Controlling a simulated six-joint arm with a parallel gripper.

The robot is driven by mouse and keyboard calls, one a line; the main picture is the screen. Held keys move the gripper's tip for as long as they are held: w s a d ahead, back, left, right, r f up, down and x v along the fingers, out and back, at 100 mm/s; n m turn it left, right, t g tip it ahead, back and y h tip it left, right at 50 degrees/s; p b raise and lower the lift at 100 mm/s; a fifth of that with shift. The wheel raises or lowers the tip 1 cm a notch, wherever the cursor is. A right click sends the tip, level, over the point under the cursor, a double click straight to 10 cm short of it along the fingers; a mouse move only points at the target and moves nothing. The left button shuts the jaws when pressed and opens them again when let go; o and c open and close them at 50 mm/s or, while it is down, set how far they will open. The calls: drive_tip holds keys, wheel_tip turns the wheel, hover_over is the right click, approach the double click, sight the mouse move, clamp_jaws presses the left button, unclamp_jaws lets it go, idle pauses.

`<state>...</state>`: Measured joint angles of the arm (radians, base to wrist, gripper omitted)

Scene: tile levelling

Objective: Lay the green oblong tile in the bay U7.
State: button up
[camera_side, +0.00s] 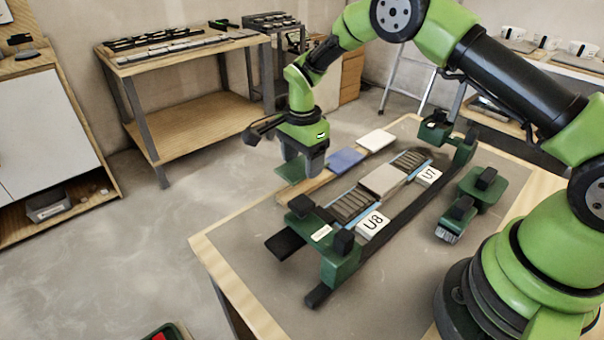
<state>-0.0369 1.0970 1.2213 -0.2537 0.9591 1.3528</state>
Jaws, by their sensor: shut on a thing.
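My gripper (303,167) points down at the left end of a row of tiles. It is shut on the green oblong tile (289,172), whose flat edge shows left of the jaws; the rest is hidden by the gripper. I cannot tell whether the tile touches the wooden strip (319,182) beneath. The bay U7 (412,159), with a ribbed dark bed, lies at the far end of the rack beside its white label (428,176). No tile shows on it. The gripper is to its left and apart from it.
A beige tile (382,179) lies mid-rack, between U7 and the ribbed bay U8 (352,203). Blue (345,161) and white (376,140) tiles lie on the strip. Green clamp-like end blocks (340,257) stand at the rack's near end; a green fixture (483,189) stands right.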

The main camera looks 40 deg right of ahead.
drive_tip(key=r, duration=0.4)
drive_tip(key=shift+d+r, duration=0.2)
drive_tip(key=shift+r, duration=0.15)
drive_tip(key=shift+d+r, duration=0.3)
drive_tip(key=shift+d, duration=0.35)
drive_tip(key=s+d, duration=0.4)
drive_tip(key=d, duration=0.9)
hover_over(409, 160)
drive_tip(key=shift+d+f, duration=0.1)
drive_tip(key=shift+f, duration=3.7)
drive_tip(key=shift+f, duration=0.6)
drive_tip(key=o, duration=0.9)
drive_tip(key=shift+o, duration=0.2)
